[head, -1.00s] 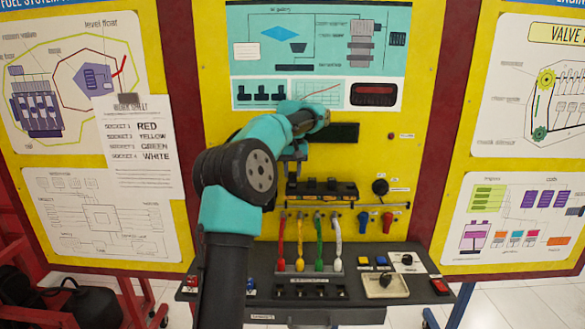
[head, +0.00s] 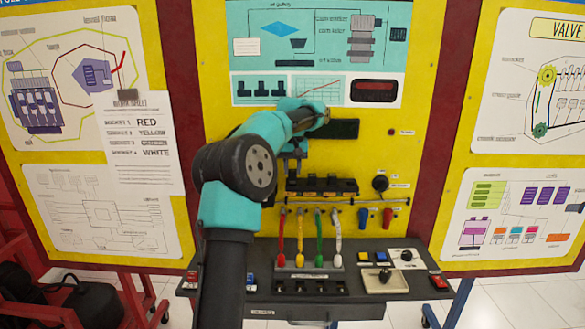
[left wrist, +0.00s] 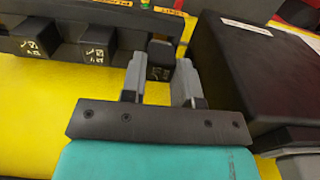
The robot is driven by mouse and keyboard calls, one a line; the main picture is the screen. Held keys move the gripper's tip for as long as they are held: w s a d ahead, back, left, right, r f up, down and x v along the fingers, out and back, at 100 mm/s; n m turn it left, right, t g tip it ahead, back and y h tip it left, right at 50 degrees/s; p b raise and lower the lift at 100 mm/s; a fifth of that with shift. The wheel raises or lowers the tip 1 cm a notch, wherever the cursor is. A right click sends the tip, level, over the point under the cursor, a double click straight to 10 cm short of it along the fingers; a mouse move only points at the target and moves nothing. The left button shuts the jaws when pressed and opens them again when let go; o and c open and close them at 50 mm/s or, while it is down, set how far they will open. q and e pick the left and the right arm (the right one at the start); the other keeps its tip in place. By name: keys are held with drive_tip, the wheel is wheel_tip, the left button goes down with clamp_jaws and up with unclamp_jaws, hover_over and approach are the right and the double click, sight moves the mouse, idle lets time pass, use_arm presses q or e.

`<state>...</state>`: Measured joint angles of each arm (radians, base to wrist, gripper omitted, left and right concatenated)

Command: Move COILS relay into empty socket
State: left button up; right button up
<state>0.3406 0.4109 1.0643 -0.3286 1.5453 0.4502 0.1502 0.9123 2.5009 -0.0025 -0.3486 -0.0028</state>
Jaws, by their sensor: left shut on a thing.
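The relay between my fingers is a small black block with white markings (left wrist: 160,60) in the left wrist view. My left gripper (left wrist: 160,82) is shut on it, one grey finger on each side. I cannot read its name clearly, nor tell whether it is seated or lifted. Two similar marked relays (left wrist: 97,45) stand to its left in the black socket strip (left wrist: 65,52). In the head view my left gripper (head: 293,170) is at the left end of the black relay strip (head: 325,188) on the yellow panel. My right gripper is not in view.
A large black box (left wrist: 250,75) stands close to the right of the gripper. Colored cables (head: 319,238) hang below the strip to the dark console (head: 235,300). A black knob (head: 381,184) and blue and red plugs (head: 363,218) are at the right.

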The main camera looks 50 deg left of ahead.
sight(293, 171)
use_arm(q)
drive_tip(key=shift+f, duration=0.65)
idle(0.4)
drive_tip(key=o, duration=0.7)
drive_tip(key=shift+c, duration=0.2)
drive_tip(key=shift+r, duration=2.75)
drive_tip(key=shift+r, duration=0.15)
drive_tip(key=shift+r, duration=0.2)
drive_tip(key=shift+o, duration=0.2)
